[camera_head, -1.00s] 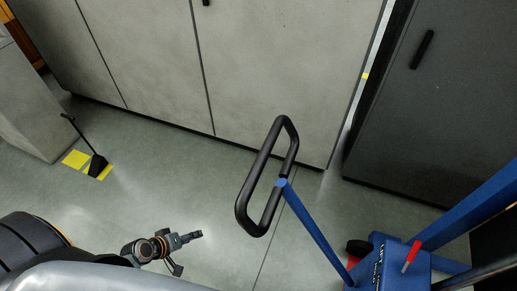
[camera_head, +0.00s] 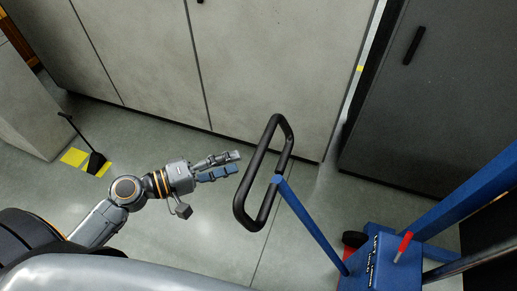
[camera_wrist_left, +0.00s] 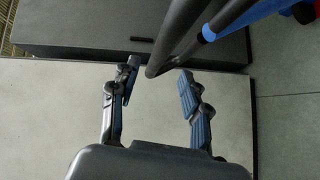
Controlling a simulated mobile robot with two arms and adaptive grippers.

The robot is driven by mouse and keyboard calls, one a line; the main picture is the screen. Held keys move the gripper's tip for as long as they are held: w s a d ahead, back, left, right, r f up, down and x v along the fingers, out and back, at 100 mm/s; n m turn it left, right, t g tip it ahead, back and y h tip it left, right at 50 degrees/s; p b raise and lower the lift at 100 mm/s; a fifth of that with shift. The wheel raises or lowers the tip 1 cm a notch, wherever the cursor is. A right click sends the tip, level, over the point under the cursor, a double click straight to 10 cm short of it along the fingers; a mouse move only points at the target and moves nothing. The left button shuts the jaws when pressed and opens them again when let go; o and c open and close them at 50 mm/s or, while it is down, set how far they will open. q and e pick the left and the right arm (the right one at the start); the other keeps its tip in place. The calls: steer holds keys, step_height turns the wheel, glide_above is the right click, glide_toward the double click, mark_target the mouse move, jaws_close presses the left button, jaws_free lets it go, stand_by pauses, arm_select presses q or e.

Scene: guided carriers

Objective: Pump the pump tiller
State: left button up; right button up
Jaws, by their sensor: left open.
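The pump tiller is a blue bar (camera_head: 312,226) with a black loop handle (camera_head: 240,196) on top. It leans up from the blue lift truck base (camera_head: 385,262) at the lower right. My left gripper (camera_head: 240,163) is open and empty, just left of the loop's near side, fingertips pointing at it. In the left wrist view the black loop (camera_wrist_left: 175,45) stands ahead of and between the open fingers (camera_wrist_left: 157,80), and nothing is gripped. My right gripper is not in view.
A red lever (camera_head: 404,246) stands on the blue base, beside a blue mast (camera_head: 470,198). Grey cabinets (camera_head: 270,70) and a dark cabinet (camera_head: 400,130) line the back. A long-handled black dustpan-like thing (camera_head: 95,163) stands at left by yellow floor marks.

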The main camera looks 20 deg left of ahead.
mark_target(255, 154)
arm_select(q)
steer(key=p+x, duration=0.3)
steer(key=x, duration=0.4)
steer(key=shift+w+r, duration=0.1)
steer(key=shift+w+d+f, duration=0.2)
steer(key=shift+w+d, duration=0.1)
steer(key=shift+d, duration=0.1)
jaws_close()
